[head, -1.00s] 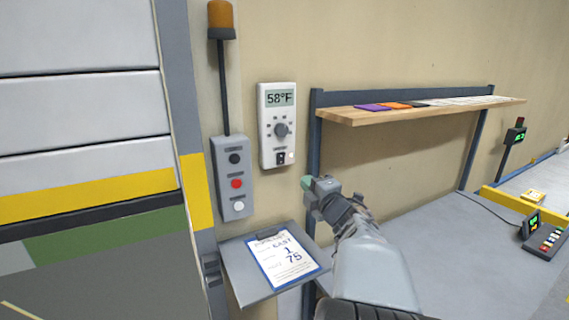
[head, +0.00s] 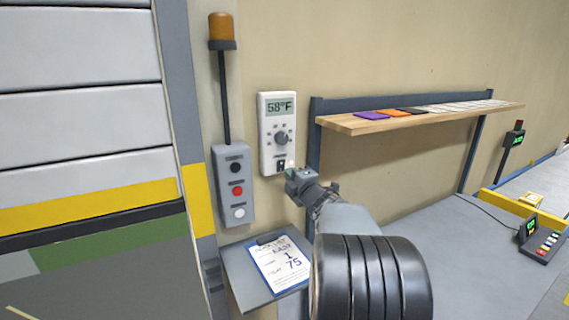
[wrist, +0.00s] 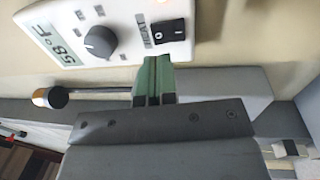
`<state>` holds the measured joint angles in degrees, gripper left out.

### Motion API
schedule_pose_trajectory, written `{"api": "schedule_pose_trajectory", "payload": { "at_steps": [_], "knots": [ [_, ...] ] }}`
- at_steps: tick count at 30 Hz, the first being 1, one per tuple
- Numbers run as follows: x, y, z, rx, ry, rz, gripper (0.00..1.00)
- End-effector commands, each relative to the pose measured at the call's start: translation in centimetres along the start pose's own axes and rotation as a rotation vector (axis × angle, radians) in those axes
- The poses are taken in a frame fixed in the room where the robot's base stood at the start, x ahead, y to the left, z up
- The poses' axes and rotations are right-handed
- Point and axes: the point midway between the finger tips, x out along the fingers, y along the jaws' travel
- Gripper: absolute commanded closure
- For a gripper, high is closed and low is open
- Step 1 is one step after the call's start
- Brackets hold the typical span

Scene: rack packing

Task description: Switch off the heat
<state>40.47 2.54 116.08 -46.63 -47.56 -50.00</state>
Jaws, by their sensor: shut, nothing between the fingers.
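The white thermostat (head: 268,150) is on the beige wall and its display reads 58°F. It has a grey round knob (head: 281,138) in the middle and a black heat rocker switch (head: 281,164) low down. In the wrist view the rocker (wrist: 167,32) sits beside the printed word HEAT, close to the knob (wrist: 100,42). A small pale pinkish light shows right of the rocker in the head view. My gripper (head: 289,174) is shut and empty, with its green fingertips (wrist: 153,80) close to the thermostat's lower edge. I cannot tell if they touch it.
A grey button box (head: 233,205) with black, red and white buttons is left of the thermostat, under an orange beacon (head: 222,26). A clipboard (head: 279,263) lies on a small ledge below. A wooden shelf (head: 350,124) is to the right.

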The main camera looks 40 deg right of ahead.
Motion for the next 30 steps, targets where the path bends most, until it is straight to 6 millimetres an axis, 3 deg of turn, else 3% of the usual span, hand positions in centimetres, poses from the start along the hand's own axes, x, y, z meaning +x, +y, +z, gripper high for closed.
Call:
{"api": "schedule_pose_trajectory", "payload": {
  "at_steps": [3,10,30],
  "knots": [
    [1.9,0.3,-0.1,0.001,0.002,-0.001,1.0],
    [4.0,0.1,0.0,0.001,0.0,-0.001,1.0],
    [5.0,-0.3,0.0,-0.002,0.001,0.003,1.0]
  ]
}}
